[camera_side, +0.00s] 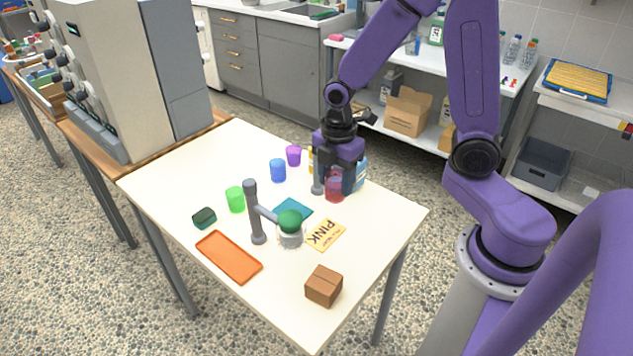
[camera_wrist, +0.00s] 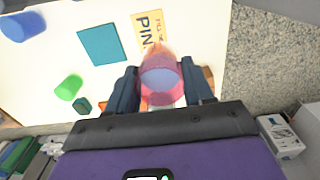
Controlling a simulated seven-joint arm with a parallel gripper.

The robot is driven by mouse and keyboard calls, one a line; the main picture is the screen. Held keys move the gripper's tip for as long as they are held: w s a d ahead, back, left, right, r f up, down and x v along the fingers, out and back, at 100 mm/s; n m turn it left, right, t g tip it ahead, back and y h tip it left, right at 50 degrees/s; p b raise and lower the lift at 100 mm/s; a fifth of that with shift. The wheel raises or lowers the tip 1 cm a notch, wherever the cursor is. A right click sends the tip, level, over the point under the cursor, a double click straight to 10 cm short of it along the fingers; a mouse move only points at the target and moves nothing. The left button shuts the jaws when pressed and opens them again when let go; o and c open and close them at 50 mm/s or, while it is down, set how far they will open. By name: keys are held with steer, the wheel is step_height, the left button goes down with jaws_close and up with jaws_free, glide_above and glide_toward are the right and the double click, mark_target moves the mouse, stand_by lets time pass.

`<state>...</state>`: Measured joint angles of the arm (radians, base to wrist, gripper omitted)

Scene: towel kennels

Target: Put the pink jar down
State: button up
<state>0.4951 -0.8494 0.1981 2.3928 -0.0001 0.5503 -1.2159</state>
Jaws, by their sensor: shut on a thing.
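The pink jar (camera_side: 335,188) is see-through and upright between the fingers of my gripper (camera_side: 336,177), near the table's back right side. In the wrist view the pink jar (camera_wrist: 160,78) sits between both dark fingers of my gripper (camera_wrist: 163,88), which are shut on it. I cannot tell whether its base touches the table. A tan card marked PINK (camera_side: 325,235) lies flat on the table, nearer the side camera than the jar. The card (camera_wrist: 148,28) also shows in the wrist view, just past the jar.
A teal cloth (camera_side: 293,211) and a clear jar with a green top (camera_side: 289,229) are close to the card. A grey post (camera_side: 253,212) stands beside them. Blue (camera_side: 278,171), purple (camera_side: 293,156) and green (camera_side: 235,199) cups, an orange tray (camera_side: 229,256) and a brown box (camera_side: 323,286) also occupy the table.

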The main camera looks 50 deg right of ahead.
steer(key=shift+s+r, duration=0.1)
steer(key=shift+s, duration=0.1)
step_height(320, 180, up, 11)
steer(key=w+a+n, duration=0.4)
steer(key=w+a, duration=1.4)
steer(key=a, duration=0.3)
steer(key=shift+n, duration=0.3)
steer(key=shift+w+d+f, duration=0.1)
steer(key=shift+w+f, duration=0.05)
steer(key=shift+f, duration=5.85)
steer(key=shift+w+f, duration=0.1)
steer(key=shift+f, duration=5.9)
steer(key=shift+f, duration=0.1)
steer(key=o, duration=1.1)
